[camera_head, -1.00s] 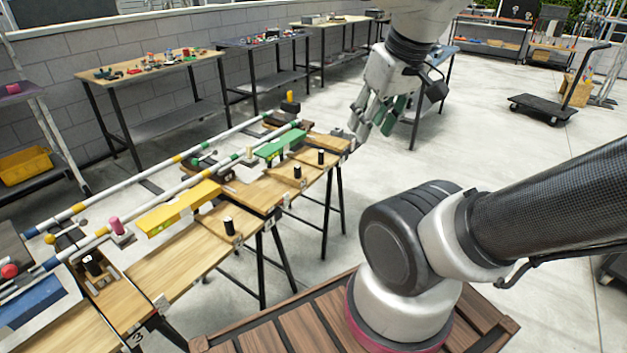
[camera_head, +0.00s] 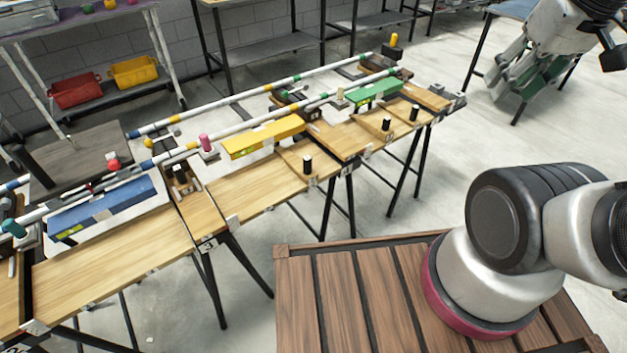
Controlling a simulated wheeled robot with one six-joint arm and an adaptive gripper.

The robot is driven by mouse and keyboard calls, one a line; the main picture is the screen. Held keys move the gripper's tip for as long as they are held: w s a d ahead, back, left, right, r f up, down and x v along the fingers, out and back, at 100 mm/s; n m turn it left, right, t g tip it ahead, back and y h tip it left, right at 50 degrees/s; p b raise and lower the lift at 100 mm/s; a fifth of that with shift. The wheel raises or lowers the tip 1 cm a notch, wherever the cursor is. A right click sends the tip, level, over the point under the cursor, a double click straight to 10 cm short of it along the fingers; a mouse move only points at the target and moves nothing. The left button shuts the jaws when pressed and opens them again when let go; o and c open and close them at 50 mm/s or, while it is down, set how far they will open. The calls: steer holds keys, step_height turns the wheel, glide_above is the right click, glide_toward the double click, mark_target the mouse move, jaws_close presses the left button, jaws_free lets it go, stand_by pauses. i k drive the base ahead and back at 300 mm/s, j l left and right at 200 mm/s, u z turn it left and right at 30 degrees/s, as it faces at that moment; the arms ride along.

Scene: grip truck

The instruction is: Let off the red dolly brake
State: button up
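I see no dolly that is clearly red. A green block (camera_head: 374,94), a yellow block (camera_head: 262,137) and a blue block (camera_head: 103,208) sit along the rails over the wooden bench. A red ball knob (camera_head: 113,165) stands by the rail just behind the blue block; I cannot tell whether it is a brake. A pink upright knob (camera_head: 206,143) stands at the left end of the yellow block. My gripper (camera_head: 512,85) hangs at the upper right, well away from the rails. Its fingers look spread, with nothing held between them.
White rails (camera_head: 290,107) with coloured bands run along the bench (camera_head: 120,255). Short black posts (camera_head: 307,163) stand on its near side. Red (camera_head: 76,90) and yellow bins (camera_head: 134,71) sit on a shelf behind. Concrete floor is open at right.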

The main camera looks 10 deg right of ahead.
mark_target(114, 163)
steer(key=k+j+u, duration=0.1)
steer(key=j, duration=0.25)
steer(key=k+j, duration=0.2)
steer(key=j, duration=0.15)
steer(key=k+j+u, duration=0.15)
steer(key=j, duration=0.15)
steer(key=k+j+u, duration=0.1)
steer(key=j, duration=0.3)
steer(key=k+j, duration=0.15)
steer(key=j, duration=0.2)
steer(key=k+j+u, duration=0.15)
steer(key=j, duration=0.2)
steer(key=i+j+z, duration=0.1)
steer(key=i+j, duration=0.1)
steer(key=i, duration=0.05)
